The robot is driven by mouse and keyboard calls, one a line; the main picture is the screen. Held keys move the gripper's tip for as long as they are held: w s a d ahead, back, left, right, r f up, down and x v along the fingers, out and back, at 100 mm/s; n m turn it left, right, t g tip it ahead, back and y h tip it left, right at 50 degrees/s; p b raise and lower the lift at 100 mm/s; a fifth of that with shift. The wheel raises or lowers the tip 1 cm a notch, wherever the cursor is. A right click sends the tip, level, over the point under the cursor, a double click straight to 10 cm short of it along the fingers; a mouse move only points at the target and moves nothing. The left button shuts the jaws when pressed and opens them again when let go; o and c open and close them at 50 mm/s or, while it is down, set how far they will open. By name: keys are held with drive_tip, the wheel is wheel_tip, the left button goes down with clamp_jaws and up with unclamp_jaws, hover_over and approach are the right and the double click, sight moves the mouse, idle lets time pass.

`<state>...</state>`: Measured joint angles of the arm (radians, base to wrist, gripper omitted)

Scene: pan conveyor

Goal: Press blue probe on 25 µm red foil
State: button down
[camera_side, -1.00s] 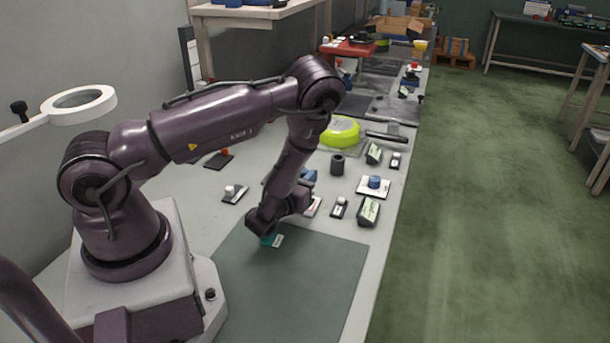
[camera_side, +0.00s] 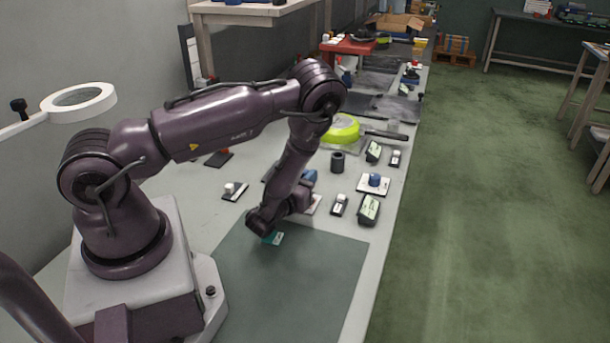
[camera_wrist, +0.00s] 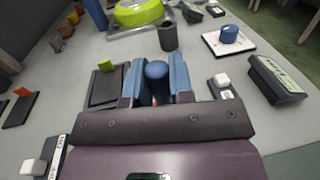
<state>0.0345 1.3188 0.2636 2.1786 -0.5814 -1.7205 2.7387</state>
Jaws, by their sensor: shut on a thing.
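My gripper (camera_wrist: 157,82) has two blue fingers, shut on the blue probe (camera_wrist: 156,70), whose rounded blue top shows between them in the wrist view. In the side view, blue parts of the gripper or probe (camera_side: 309,176) show just behind my wrist. A white plate (camera_side: 314,205) lies partly hidden beside the hand and may carry the foil. A small reddish patch (camera_wrist: 154,100) shows low between the fingers. The probe's lower end is hidden, so I cannot tell whether it touches the foil. The 25 µm marking cannot be read.
A white plate with a blue knob (camera_wrist: 229,35) and a dark labelled gauge (camera_wrist: 275,78) stand to the right. A dark cylinder (camera_wrist: 168,36) and a yellow-green pan (camera_wrist: 138,12) stand beyond. A dark block with a green knob (camera_wrist: 106,66) is close left. The green mat (camera_side: 300,275) is mostly clear.

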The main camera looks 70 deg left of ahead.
drive_tip(key=shift+f, duration=0.3)
idle(0.9)
drive_tip(key=shift+r, duration=0.1)
drive_tip(key=shift+r, duration=3.5)
